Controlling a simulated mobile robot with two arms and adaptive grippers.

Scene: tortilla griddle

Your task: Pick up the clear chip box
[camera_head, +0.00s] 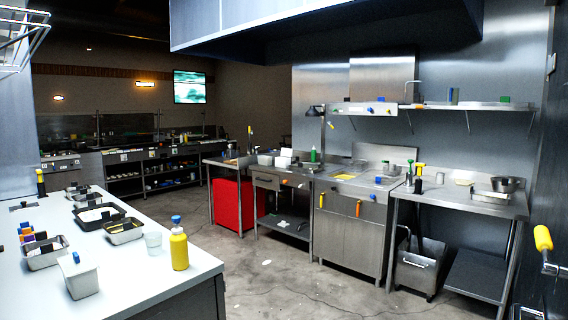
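I cannot make out a clear chip box with certainty. A small pale, see-through-looking container (153,241) stands on the white counter (135,278) at the lower left, beside a yellow bottle with a blue top (179,248). A white, deep tub (80,278) with a blue piece at its rim stands nearer on the same counter. Neither of my grippers is in view, so nothing is seen held.
Metal trays (123,231) and small coloured items crowd the white counter's left part. Across the open floor (275,272) stand a steel griddle unit (350,232), a steel side table (460,205) and a red bin (232,204). A yellow-ended handle (543,238) juts in at right.

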